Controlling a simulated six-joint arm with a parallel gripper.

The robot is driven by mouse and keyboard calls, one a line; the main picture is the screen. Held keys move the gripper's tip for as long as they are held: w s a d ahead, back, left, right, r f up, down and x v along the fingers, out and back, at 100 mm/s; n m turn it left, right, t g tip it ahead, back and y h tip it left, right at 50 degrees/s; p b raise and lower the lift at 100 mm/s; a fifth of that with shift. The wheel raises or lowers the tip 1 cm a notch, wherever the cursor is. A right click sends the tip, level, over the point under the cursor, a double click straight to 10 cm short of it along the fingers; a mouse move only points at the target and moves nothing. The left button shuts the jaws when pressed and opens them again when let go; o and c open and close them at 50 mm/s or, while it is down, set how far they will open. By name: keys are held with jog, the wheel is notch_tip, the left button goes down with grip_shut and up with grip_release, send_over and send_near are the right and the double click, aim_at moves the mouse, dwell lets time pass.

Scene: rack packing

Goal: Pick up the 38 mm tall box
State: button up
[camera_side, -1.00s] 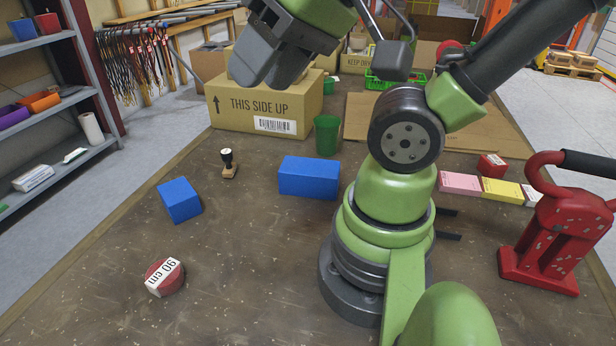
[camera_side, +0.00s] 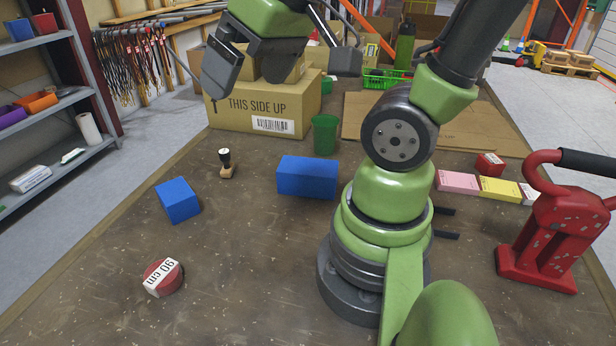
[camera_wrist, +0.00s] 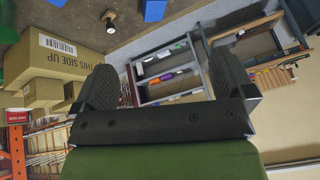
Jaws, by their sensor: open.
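Two plain blue boxes lie on the brown table in the side view. One, the left blue box (camera_side: 178,200), is turned at an angle; the other, the middle blue box (camera_side: 307,177), is longer and stands near my arm's base. I cannot tell from the pictures which is 38 mm tall. My gripper (camera_side: 243,88) is open and empty, high above the table, in front of the cardboard carton and well above both boxes. In the wrist view, my gripper (camera_wrist: 163,75) has its fingers wide apart with nothing between them. Blue pieces (camera_wrist: 154,10) show at that view's top edge, cut off.
A carton (camera_side: 262,108) is behind. A red clamp-like tool (camera_side: 555,235) is at right. The front left table is mostly clear.

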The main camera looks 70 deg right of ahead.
jog(key=w+d+f+g+h, duration=0.1)
jog(key=w+d+f+g, duration=0.1)
jog(key=d+f, duration=0.3)
jog(key=n+g, duration=0.4)
send_over(308, 166)
notch_tip(308, 166, down, 12)
jog(key=shift+a+f, duration=0.1)
jog(key=shift+f, duration=0.15)
jog(key=shift+y, duration=0.3)
jog(key=f, duration=0.4)
jog(key=shift+s+f, duration=0.1)
jog(key=shift+s, duration=0.1)
jog(key=shift+w+f, duration=0.2)
jog(key=shift+f, duration=3.05)
jog(key=c, duration=1.2)
